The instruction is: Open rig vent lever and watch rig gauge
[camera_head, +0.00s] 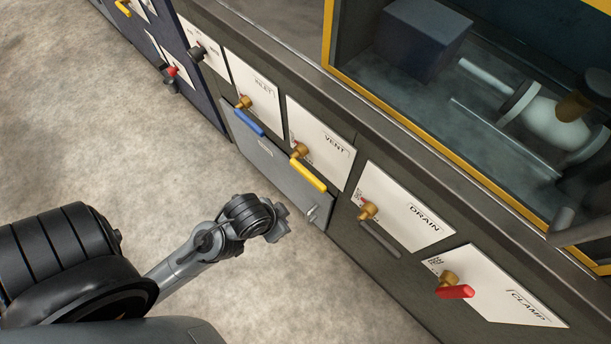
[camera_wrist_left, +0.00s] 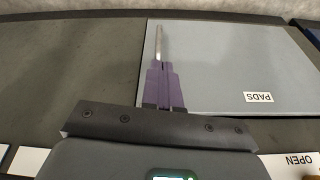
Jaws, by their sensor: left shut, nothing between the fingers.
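The vent lever (camera_head: 309,174) is a yellow handle on a brass valve, mounted on a white plate (camera_head: 322,143) marked VENT. It slants down to the right. My left gripper (camera_head: 282,211) is below and left of the lever in the head view, apart from it. In the left wrist view my left gripper (camera_wrist_left: 164,84) has its fingers together and empty, over a grey panel (camera_wrist_left: 225,70) marked PADS. A thin metal piece (camera_wrist_left: 158,42) shows just beyond the fingertips. No gauge is visible. My right gripper is not in view.
A blue inlet lever (camera_head: 250,123), a brass drain valve (camera_head: 368,211) and a red clamp lever (camera_head: 455,292) sit along the same cabinet front. A yellow-framed enclosure (camera_head: 440,150) with a spool (camera_head: 558,124) is above. The floor (camera_head: 150,150) at left is clear.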

